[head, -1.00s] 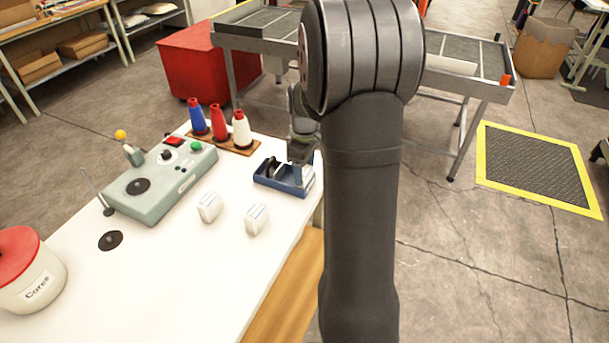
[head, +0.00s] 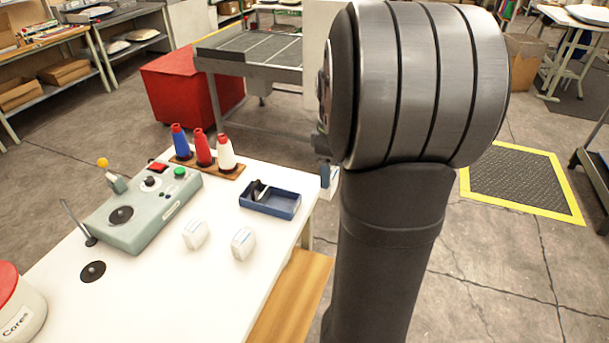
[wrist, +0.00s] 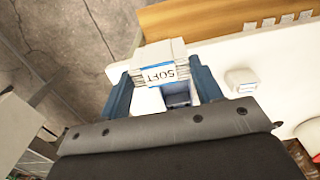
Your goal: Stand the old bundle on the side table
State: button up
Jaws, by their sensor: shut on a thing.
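My gripper (wrist: 163,82) is shut on a white bundle (wrist: 160,55) with a blue-edged label reading "SOFT", between its blue fingers in the wrist view. In the head view my arm hides most of the gripper; one blue finger (head: 325,174) and a white edge of the bundle (head: 333,184) show beside the work table's right edge. The blue tray (head: 272,209) on the white work table (head: 165,290) holds a black item (head: 258,190). I cannot tell which surface is the side table.
Two white packs (head: 195,234) (head: 243,243) stand on the work table. Thread cones (head: 203,148), a green control box (head: 145,212) and a cores tub (head: 20,315) are left of the tray. A red bin (head: 185,85) and grey slatted table (head: 260,50) stand behind.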

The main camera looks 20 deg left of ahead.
jog(key=shift+d+r, duration=0.3)
jog(key=shift+d, duration=0.2)
jog(key=s+a, duration=0.5)
jog(key=s, duration=0.7)
send_over(223, 288)
jog(key=shift+f, duration=5.6)
jog(key=shift+d, duration=0.1)
jog(key=shift+f, duration=0.15)
jog(key=o, duration=1)
jog(key=shift+c, duration=0.2)
